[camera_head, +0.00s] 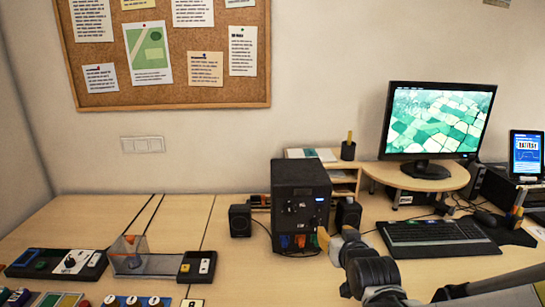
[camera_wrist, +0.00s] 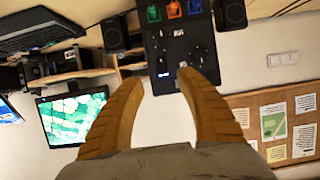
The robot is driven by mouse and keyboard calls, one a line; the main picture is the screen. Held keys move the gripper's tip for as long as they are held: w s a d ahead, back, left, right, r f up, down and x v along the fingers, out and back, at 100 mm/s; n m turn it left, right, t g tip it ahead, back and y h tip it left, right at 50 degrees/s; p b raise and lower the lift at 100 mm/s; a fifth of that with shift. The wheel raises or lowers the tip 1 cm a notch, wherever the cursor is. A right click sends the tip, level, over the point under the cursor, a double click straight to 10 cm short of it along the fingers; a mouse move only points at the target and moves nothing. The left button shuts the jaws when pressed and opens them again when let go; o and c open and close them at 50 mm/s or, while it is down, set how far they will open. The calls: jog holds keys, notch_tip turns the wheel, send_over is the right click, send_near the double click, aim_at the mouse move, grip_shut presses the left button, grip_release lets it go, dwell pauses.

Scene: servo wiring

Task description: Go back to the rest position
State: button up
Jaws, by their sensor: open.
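My gripper (camera_wrist: 161,76) is open and empty in the wrist view, its two yellow-brown ribbed fingers spread apart. In the head view my gripper (camera_head: 324,239) is near the lower right front of the black control box (camera_head: 300,178). The box has knobs, a small blue display and coloured connectors, blue, orange and green, low on its front. The box (camera_wrist: 180,40) also shows upside down in the wrist view, beyond the fingertips. I cannot tell the exact gap between fingertips and box.
Small speakers (camera_head: 240,220) flank the box. A monitor (camera_head: 437,121) on a wooden riser and a keyboard (camera_head: 438,235) are at right. Switch panels (camera_head: 160,266) lie at left. A corkboard (camera_head: 168,52) hangs on the wall. Bare desk (camera_head: 240,275) shows in front of the box.

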jog(key=s+g, duration=0.6)
jog(key=s, duration=1.9)
jog(key=shift+f+g, duration=0.15)
jog(key=shift+g, duration=0.25)
